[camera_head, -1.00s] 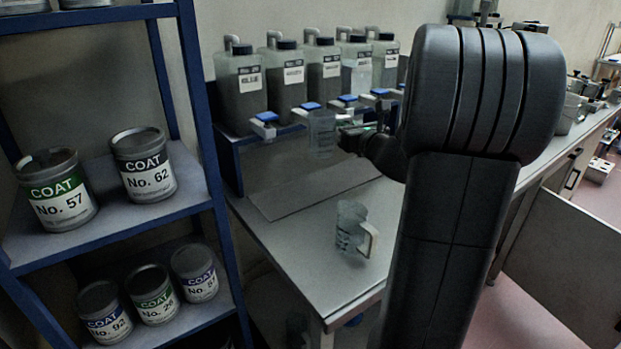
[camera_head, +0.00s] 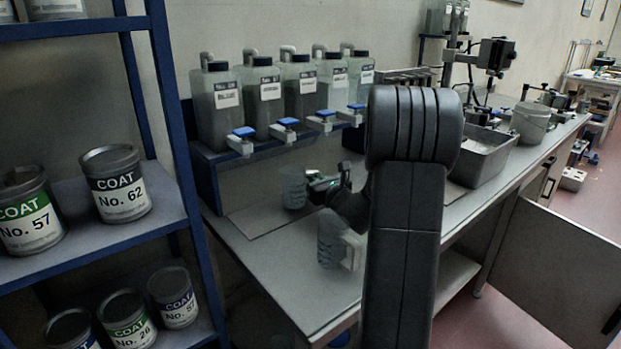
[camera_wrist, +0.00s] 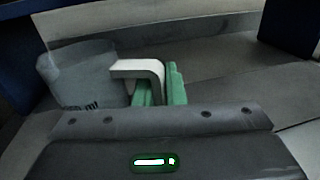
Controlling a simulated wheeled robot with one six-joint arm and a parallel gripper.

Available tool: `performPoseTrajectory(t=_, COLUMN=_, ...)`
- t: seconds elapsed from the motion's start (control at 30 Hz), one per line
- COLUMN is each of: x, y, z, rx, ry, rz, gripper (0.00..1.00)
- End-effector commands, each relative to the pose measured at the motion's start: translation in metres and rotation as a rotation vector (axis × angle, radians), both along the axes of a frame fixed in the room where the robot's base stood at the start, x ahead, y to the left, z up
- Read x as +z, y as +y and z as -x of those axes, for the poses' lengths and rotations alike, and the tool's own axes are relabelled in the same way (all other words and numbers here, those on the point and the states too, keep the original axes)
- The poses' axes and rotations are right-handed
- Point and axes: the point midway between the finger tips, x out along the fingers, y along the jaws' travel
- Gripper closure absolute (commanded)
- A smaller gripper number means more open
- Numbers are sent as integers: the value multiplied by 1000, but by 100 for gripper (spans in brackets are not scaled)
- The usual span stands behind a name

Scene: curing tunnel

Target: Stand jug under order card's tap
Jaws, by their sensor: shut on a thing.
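A clear jug (camera_head: 292,188) is low in front of the tap shelf, roughly below the second and third taps from the left. Its white handle (camera_wrist: 140,68) is between the green fingers of my gripper (camera_wrist: 160,92), which is shut on it. My gripper (camera_head: 318,186) also shows in the head view, right of the jug. The jug (camera_wrist: 85,78) looks upright; I cannot tell whether its base touches the board. Blue-handled taps, including the second from left (camera_head: 284,129), sit below several labelled tanks (camera_head: 262,95). The labels are too blurred to read. I see no order card.
A grey board (camera_head: 258,218) lies below the taps. A shelf (camera_head: 60,200) with COAT cans stands at left. A metal tray (camera_head: 482,155) and bucket (camera_head: 530,122) are at right.

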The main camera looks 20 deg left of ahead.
Motion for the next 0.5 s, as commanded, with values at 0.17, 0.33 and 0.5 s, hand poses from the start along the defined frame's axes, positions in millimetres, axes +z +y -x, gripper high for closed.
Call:
performPoseTrajectory(t=0.17, x=0, y=21, z=-18, rx=3, ry=0, rz=0, gripper=100)
performPoseTrajectory(t=0.33, x=-13, y=23, z=-20, rx=0, ry=1, rz=0, gripper=100)
performPoseTrajectory(t=0.5, x=-12, y=23, z=-20, rx=0, ry=0, rz=0, gripper=100)
